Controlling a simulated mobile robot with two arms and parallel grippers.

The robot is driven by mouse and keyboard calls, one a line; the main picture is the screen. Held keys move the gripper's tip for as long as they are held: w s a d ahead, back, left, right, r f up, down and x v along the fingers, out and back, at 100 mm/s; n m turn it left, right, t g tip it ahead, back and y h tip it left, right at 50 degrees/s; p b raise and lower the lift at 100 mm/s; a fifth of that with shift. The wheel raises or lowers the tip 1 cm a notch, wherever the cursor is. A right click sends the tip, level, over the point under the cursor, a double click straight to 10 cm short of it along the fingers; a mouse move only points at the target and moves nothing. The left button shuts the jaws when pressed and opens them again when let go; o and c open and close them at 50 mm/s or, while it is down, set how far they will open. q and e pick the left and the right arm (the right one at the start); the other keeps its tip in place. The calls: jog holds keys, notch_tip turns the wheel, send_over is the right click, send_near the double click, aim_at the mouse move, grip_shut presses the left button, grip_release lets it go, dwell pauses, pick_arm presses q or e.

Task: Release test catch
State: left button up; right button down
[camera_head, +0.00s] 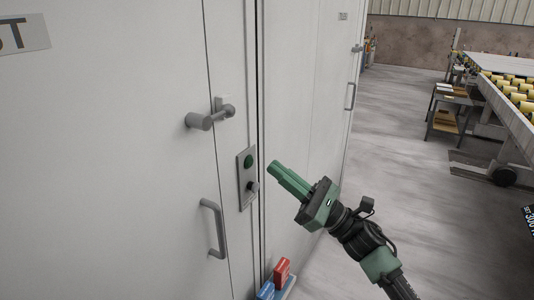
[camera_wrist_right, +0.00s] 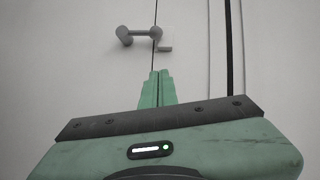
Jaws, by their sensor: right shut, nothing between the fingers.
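A grey catch (camera_head: 208,117) with a round barrel and a short lever sits across the seam of the pale cabinet door (camera_head: 160,190). It also shows in the right wrist view (camera_wrist_right: 140,36), beyond my fingertips. My right gripper (camera_head: 275,168) has its green fingers together and empty. It is to the right of the catch and lower in the head view, apart from it. In the wrist view the closed fingers (camera_wrist_right: 156,76) point up toward the seam, just below the catch. My left gripper is not in view.
A plate with a green button (camera_head: 248,160) and a dark knob (camera_head: 253,187) is near my fingertips. A pull handle (camera_head: 215,228) is below the catch. Red and blue boxes (camera_head: 281,272) are low by the cabinet. Open floor (camera_head: 400,190) lies right; a roller table (camera_head: 510,85) stands beyond.

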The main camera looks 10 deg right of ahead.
aim_at(213, 116)
jog(key=s+d+r+p+x, duration=0.1)
jog(key=p+x, duration=0.4)
jog(key=x, duration=0.6)
jog(key=shift+a+r+p, duration=0.2)
jog(key=shift+r+p, duration=0.15)
jog(key=shift+r, duration=0.4)
